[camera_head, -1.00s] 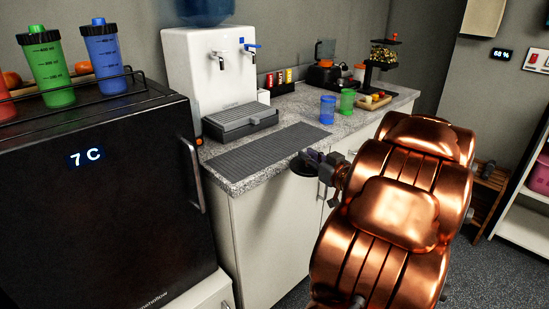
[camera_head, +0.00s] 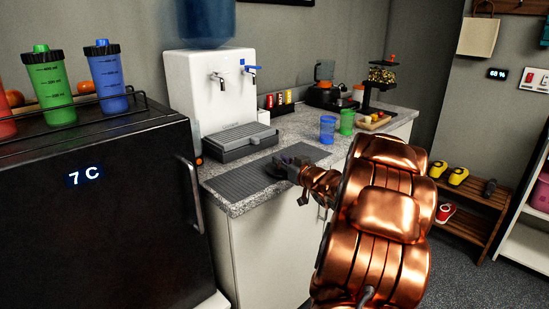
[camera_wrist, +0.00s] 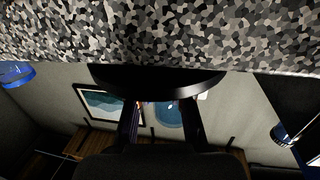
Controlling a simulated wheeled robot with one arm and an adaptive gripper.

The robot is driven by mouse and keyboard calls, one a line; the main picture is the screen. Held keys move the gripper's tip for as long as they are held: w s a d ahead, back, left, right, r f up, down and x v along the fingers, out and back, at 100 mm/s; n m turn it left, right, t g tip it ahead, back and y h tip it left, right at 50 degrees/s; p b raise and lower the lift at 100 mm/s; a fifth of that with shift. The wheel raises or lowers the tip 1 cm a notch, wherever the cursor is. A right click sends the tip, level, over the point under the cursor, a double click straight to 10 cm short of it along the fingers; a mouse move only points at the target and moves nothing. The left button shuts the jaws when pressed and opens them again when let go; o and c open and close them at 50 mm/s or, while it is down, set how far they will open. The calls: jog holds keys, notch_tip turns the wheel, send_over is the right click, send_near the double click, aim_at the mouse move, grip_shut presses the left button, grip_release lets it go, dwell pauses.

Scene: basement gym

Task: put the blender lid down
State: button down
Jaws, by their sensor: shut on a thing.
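My gripper (camera_head: 290,167) is shut on the dark round blender lid (camera_head: 274,170). In the head view the lid is over the right part of the grey ribbed mat (camera_head: 245,184) on the counter; I cannot tell whether it touches the mat. In the wrist view the lid (camera_wrist: 158,82) is a wide black disc between my two fingers (camera_wrist: 160,118), close to the speckled countertop (camera_wrist: 160,30). My copper arm hides part of the counter front.
A white water dispenser (camera_head: 206,90) with a grey drip tray (camera_head: 240,140) stands behind the mat. A blue cup (camera_head: 327,129) and a green cup (camera_head: 347,121) stand right of it. A black fridge (camera_head: 95,210) is at left. The mat's left part is clear.

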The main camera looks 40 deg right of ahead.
jog(key=x, duration=0.5)
jog(key=shift+r, duration=0.1)
jog(key=shift+s+f, duration=0.1)
jog(key=shift+f, duration=0.15)
jog(key=shift+f, duration=0.1)
jog(key=c, duration=1.1)
grip_release()
jog(key=shift+o, duration=0.2)
